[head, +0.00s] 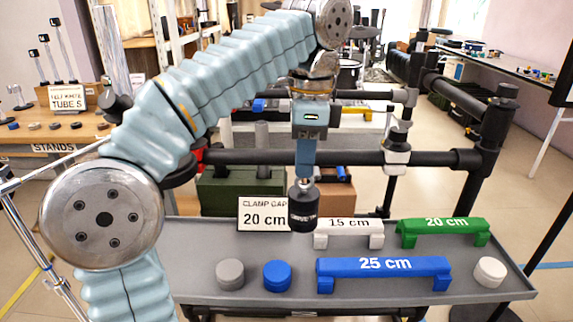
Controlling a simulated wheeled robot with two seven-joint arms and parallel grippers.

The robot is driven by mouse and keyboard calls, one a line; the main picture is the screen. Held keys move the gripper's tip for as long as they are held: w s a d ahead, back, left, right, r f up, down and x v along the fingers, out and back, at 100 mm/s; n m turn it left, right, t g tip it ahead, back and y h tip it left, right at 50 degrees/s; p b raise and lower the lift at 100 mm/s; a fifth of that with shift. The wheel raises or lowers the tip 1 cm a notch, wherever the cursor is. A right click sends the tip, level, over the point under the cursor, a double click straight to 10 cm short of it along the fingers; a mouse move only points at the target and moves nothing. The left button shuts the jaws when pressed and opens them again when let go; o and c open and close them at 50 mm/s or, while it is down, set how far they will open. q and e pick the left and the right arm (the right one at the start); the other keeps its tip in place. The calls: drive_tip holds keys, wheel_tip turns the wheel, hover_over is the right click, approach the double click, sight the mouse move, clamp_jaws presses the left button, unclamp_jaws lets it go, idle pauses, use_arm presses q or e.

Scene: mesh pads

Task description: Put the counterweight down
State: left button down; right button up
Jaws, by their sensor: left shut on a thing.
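A black cylindrical counterweight (304,211) with pale lettering hangs upright below my left gripper (303,181). The gripper points straight down and is shut on the counterweight's narrower top. The counterweight shows in front of the back part of the grey tray-like shelf (205,285), just right of the "CLAMP GAP 20 cm" card and left of the white 15 cm block. I cannot tell whether its base touches the shelf. My right gripper is not in view.
The shelf holds a white 15 cm block (348,238), a green 20 cm block (442,231), a blue 25 cm block (384,272), and grey (230,273), blue (277,275) and white (489,271) caps. A card (264,213) stands behind. A black rail (350,157) crosses beyond.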

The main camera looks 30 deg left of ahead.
use_arm(q)
drive_tip(key=w+d+f+b, duration=0.1)
drive_tip(key=w+d+f, duration=0.4)
drive_tip(key=f, duration=0.5)
drive_tip(key=shift+w+d+f+b, duration=0.3)
drive_tip(key=shift+w+d+b, duration=0.05)
drive_tip(key=shift+d, duration=0.6)
drive_tip(key=shift+f, duration=0.1)
drive_tip(key=c, duration=1.6)
unclamp_jaws()
drive_tip(key=shift+f, duration=0.1)
drive_tip(key=shift+c, duration=0.2)
drive_tip(key=o, duration=0.4)
